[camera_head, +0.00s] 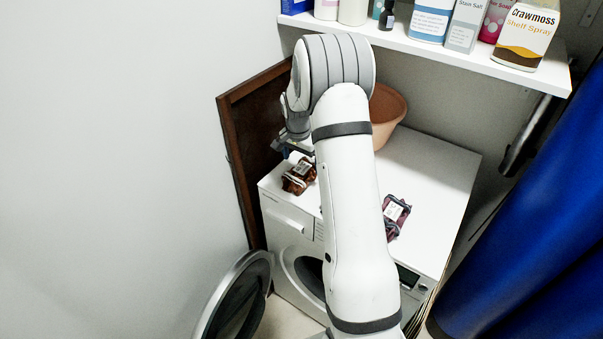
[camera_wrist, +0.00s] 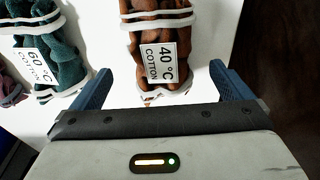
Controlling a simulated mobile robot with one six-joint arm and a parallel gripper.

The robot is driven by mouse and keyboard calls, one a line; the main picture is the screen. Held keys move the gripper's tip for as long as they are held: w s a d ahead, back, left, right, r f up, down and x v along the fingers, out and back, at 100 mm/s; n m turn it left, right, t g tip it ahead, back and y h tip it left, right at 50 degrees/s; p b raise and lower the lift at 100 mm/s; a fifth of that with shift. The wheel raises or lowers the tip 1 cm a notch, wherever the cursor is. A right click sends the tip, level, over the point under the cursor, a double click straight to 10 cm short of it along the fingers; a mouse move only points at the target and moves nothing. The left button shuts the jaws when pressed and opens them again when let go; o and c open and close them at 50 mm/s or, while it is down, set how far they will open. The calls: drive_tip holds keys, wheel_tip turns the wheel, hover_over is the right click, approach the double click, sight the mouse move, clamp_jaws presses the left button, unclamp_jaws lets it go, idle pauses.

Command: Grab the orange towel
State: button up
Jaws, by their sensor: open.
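The orange towel is a rust-brown rolled bundle with white bands and a "40 °C COTTON" tag. In the head view my gripper (camera_head: 297,150) is just behind the towel, partly hidden by my arm.
A teal towel tagged "60 °C" (camera_wrist: 62,52) lies to the left in the wrist view. A purple towel (camera_head: 396,214) lies on the washing machine (camera_head: 432,165). A terracotta pot (camera_head: 390,108) stands at the back, beneath a shelf (camera_head: 440,50) of bottles. A brown panel (camera_head: 243,150) borders the left.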

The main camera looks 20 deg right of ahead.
sight(302, 169)
wheel_tip(302, 169, down, 5)
drive_tip(key=shift+w+d+f+p, duration=0.1)
drive_tip(key=shift+d+f+p, duration=0.1)
drive_tip(key=shift+p, duration=0.65)
drive_tip(key=c, duration=1.2)
